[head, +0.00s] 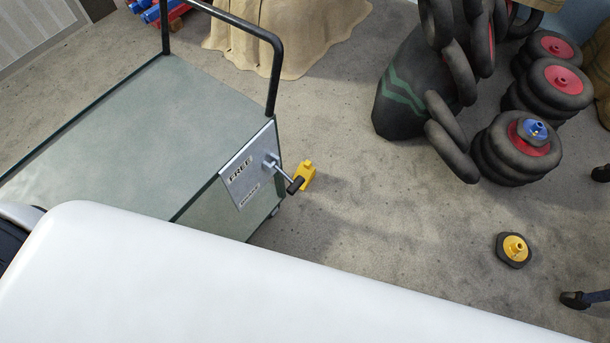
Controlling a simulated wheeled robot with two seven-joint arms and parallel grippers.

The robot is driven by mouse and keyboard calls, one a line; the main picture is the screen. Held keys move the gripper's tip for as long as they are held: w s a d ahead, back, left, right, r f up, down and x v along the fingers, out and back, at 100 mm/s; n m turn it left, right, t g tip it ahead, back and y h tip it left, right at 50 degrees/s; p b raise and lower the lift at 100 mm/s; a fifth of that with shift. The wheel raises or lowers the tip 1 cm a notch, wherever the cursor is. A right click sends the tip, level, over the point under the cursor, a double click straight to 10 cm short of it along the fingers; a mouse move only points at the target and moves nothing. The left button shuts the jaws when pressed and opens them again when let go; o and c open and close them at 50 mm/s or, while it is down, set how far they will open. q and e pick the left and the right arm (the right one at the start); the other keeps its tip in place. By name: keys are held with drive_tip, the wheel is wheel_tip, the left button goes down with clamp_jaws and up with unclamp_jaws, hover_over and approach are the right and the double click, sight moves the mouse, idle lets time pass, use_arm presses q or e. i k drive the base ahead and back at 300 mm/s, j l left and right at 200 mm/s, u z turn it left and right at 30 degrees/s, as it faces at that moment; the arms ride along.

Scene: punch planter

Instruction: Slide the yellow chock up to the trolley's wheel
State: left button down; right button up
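The trolley (110,120) has a grey-green deck and a black push handle, and stands at the left. The yellow chock (308,174) is on the floor just right of the trolley's end, partly behind the lever grip. Neither of my grippers is in view.
A yellow-hubbed black disc (513,249) lies on the floor at right. Stacked black tyres (510,152) and a dark green-striped sack (405,90) stand at upper right. Dark shoes (575,299) show at the right edge. A burlap-covered heap (285,35) is behind. The middle floor is clear.

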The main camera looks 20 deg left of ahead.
sight(306, 170)
drive_tip(key=u, duration=1.05)
drive_tip(key=i+l+u, duration=0.1)
drive_tip(key=l+u, duration=1.55)
drive_tip(key=k+l, duration=0.1)
drive_tip(key=l, duration=0.25)
drive_tip(key=k+l, duration=0.1)
drive_tip(key=l, duration=0.3)
drive_tip(key=k+l, duration=0.1)
drive_tip(key=l, duration=0.25)
drive_tip(key=k+l+u, duration=0.1)
drive_tip(key=l, duration=0.25)
